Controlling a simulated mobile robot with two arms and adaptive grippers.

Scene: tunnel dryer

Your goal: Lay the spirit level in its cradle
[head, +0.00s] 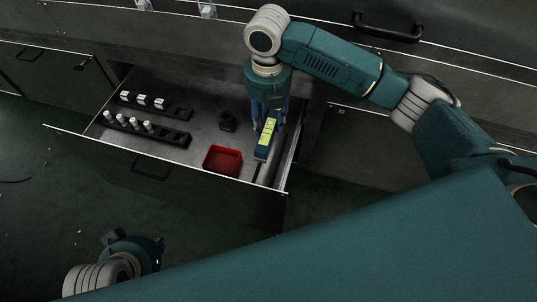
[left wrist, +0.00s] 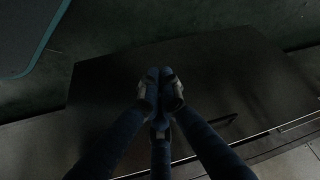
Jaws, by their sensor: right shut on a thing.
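The level's near end reaches toward the drawer's front right corner. A dark narrow shape (head: 261,172) lies just below that end; I cannot tell whether it is the cradle or whether the level touches it. My left gripper (head: 130,250) is at the lower left, outside the drawer. In the left wrist view its fingertips (left wrist: 160,77) meet, with nothing between them.
The open drawer (head: 205,127) has a raised front wall and side walls. A red tray (head: 222,160) lies left of the level, and a small black holder (head: 228,122) stands behind it. Two black racks (head: 148,129) with several white-topped pieces are at the left. The drawer floor between is bare.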

